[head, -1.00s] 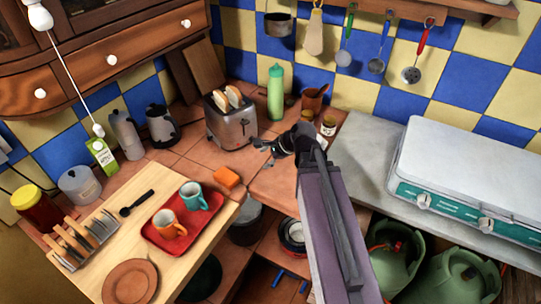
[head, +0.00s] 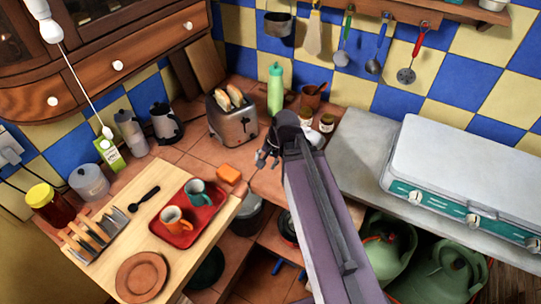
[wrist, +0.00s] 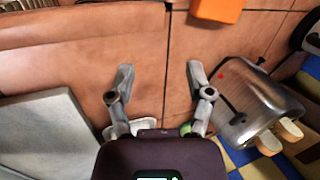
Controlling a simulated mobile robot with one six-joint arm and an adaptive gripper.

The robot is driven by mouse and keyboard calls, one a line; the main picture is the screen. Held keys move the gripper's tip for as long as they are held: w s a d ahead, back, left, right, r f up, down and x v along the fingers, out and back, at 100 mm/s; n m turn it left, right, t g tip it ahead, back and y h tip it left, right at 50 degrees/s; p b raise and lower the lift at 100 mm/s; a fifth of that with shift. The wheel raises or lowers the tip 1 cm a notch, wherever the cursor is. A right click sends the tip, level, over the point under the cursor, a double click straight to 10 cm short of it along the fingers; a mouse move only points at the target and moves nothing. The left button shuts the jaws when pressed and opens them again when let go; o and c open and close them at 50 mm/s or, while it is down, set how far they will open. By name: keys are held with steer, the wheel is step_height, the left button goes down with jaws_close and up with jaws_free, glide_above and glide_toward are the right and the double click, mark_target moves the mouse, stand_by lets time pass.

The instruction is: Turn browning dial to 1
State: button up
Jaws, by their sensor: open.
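A steel toaster (head: 232,120) with two slices of bread in its slots stands on the tiled counter against the back wall. In the wrist view the toaster (wrist: 252,100) is at the right, with a red spot and a dark round knob-like part on its side; no dial numbers can be read. My gripper (head: 264,160) is in front of the toaster and to its right, above the counter. In the wrist view my gripper (wrist: 160,78) has its fingers spread with nothing between them, to the left of the toaster and apart from it.
An orange sponge (head: 229,173) lies on the counter in front of the toaster. A green bottle (head: 275,92) and small jars (head: 326,122) stand behind my arm. A red tray (head: 188,214) with two mugs is on the wooden board at left.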

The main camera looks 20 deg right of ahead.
steer(key=s+r+n+g+h+p, duration=0.2)
steer(key=s+r+n+h+p, duration=0.1)
steer(key=n, duration=0.4)
steer(key=shift+s+d+r+n+p, duration=0.2)
steer(key=shift+s+r+n+p, duration=0.25)
steer(key=shift+r+p, duration=0.45)
steer(key=shift+f, duration=0.1)
